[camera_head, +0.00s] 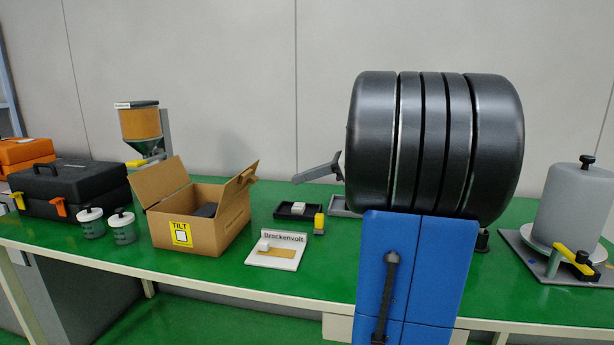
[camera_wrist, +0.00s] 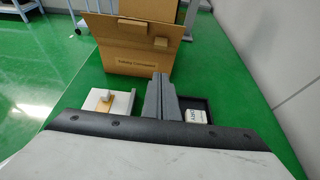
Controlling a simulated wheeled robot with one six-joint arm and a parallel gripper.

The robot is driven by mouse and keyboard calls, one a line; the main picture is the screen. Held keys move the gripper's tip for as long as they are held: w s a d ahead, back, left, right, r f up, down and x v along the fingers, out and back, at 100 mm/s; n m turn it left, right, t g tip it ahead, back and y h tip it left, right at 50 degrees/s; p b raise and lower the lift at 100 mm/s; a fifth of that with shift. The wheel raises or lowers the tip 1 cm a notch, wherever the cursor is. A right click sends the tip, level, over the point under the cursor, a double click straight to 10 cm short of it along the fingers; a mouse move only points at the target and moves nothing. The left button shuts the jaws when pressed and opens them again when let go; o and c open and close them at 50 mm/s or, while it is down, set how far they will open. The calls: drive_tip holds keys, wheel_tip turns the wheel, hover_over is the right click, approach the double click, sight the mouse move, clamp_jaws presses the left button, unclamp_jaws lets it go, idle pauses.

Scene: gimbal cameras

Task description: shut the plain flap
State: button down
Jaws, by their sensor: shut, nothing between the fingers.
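An open cardboard box (camera_head: 200,237) stands on the green table, with a yellow TILT label on its front. Its left flap (camera_head: 160,181) stands up, leaning outward, and looks plain. A dark object (camera_head: 206,210) lies inside the box. My gripper (camera_head: 298,179) is shut and empty, in the air right of the box and apart from it. Its fingers (camera_wrist: 160,79) are together in the wrist view.
A Brackenvolt board (camera_head: 287,262) lies right of the box, before a black tray (camera_head: 285,213) with a white block. Two lidded jars (camera_head: 124,233) and a black case (camera_head: 70,190) stand left. A hopper (camera_head: 139,122) stands behind. My body blocks part of the table.

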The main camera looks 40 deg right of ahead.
sight(257, 181)
drive_tip(key=w+a+f, duration=0.1)
drive_tip(key=w+a, duration=0.5)
drive_tip(key=w, duration=0.1)
drive_tip(key=shift+w, duration=0.3)
idle(0.3)
drive_tip(key=shift+w+a+r+g, duration=0.1)
drive_tip(key=shift+a+r+g, duration=0.05)
drive_tip(key=shift+r+g, duration=0.15)
drive_tip(key=shift+w+r+h, duration=0.1)
drive_tip(key=shift+h, duration=0.2)
